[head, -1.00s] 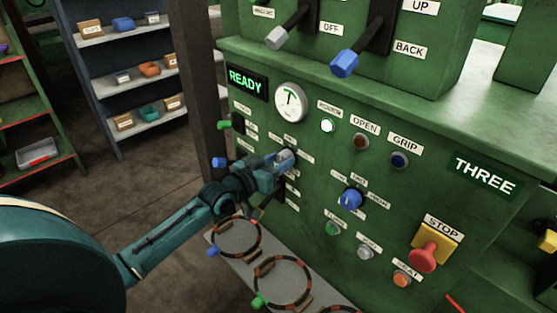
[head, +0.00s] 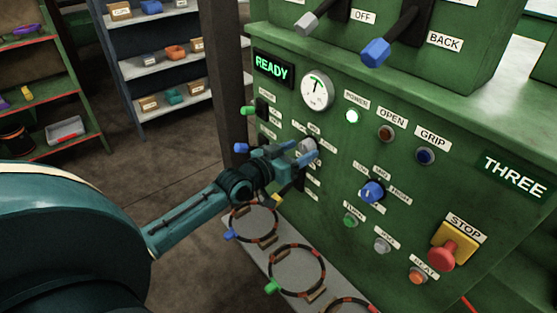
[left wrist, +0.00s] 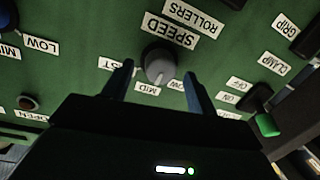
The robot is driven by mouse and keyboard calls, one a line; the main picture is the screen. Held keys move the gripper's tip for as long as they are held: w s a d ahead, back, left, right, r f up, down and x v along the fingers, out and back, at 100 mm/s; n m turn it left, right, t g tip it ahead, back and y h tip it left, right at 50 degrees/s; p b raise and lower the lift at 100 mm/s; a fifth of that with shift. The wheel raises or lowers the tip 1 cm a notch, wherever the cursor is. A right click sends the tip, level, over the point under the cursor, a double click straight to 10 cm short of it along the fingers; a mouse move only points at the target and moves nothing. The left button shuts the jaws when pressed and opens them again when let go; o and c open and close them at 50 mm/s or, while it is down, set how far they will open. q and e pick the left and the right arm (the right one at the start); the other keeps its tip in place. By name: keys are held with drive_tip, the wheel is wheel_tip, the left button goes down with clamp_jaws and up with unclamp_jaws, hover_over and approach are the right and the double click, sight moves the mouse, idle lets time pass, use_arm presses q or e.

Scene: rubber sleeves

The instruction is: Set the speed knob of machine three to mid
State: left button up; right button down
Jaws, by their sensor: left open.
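Machine three (head: 410,180) is a green panel with a THREE sign and a lit READY display. Its grey speed knob (head: 308,146) sits below the round gauge. In the left wrist view, the knob (left wrist: 160,62) is under an upside-down SPEED label, with a MID label (left wrist: 147,88) and partly hidden fast and slow labels around it. A pale mark on the knob faces roughly the MID side; its exact setting is unclear. My left gripper (head: 302,162) is open, with one finger on each side of the knob (left wrist: 158,70); contact cannot be told. My right gripper is out of view.
A blue knob (head: 372,191) and a red stop button (head: 442,254) are to the right. A switch with a green tip (left wrist: 266,122) is near the gripper. Ringed sleeves (head: 296,291) lie on a grey shelf below. A dark post (head: 225,90) stands left of the machine.

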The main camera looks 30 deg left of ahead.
use_arm(q)
drive_tip(key=v, duration=1.2)
drive_tip(key=shift+s+f, duration=0.1)
drive_tip(key=s+d+f+m+g+y+p, duration=0.1)
drive_tip(key=s+d+f+g+p, duration=0.3)
drive_tip(key=s+d+f, duration=0.9)
drive_tip(key=s+d+g, duration=0.1)
drive_tip(key=d, duration=0.3)
drive_tip(key=shift+s+m+g+p, duration=0.2)
drive_tip(key=shift+m+g+p, duration=0.15)
drive_tip(key=shift+m+g, duration=0.05)
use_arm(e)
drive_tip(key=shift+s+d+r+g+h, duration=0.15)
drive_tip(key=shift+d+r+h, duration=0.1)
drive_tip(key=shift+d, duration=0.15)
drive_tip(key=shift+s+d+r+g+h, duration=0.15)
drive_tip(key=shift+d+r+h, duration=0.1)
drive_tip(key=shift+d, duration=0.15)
use_arm(q)
drive_tip(key=shift+f, duration=0.1)
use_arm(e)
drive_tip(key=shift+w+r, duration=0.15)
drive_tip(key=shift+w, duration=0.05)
